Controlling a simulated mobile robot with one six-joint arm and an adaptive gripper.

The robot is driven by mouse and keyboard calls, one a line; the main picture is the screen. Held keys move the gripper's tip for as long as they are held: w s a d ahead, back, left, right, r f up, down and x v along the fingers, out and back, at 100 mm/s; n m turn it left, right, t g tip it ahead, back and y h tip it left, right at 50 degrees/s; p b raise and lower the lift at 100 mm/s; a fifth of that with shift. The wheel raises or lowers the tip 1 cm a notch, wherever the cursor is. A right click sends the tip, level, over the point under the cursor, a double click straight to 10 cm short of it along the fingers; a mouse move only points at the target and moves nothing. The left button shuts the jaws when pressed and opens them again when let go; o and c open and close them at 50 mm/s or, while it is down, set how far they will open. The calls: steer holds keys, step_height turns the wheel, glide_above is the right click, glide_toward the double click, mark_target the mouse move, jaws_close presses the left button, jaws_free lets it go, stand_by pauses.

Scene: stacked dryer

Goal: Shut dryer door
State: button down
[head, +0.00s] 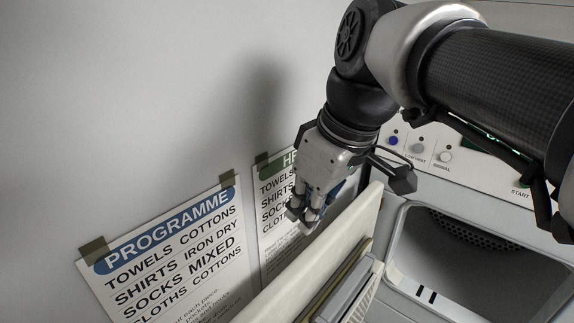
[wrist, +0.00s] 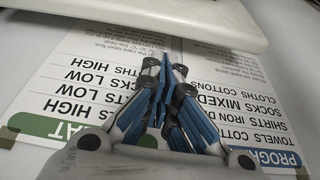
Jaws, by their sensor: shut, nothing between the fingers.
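The dryer door (head: 345,232) stands open, seen nearly edge-on in the head view, to the left of the dark round-cornered opening (head: 470,255). In the wrist view the door (wrist: 190,18) is a pale slab across the top. My gripper (head: 302,219) is shut and empty. It is on the wall side of the door, near its upper edge, between the door and the posters. In the wrist view the closed blue-padded fingers (wrist: 162,75) point toward the door, with a gap showing between them. I cannot tell the exact distance.
Two posters, PROGRAMME (head: 180,262) and a second one (head: 275,195), are taped to the grey wall close behind my gripper. The control panel (head: 440,150) with buttons lies above the opening. Room between door and wall is narrow.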

steer(key=x, duration=0.9)
steer(key=shift+a+f+n, duration=0.25)
steer(key=shift+a+n, duration=0.05)
steer(key=shift+a, duration=0.1)
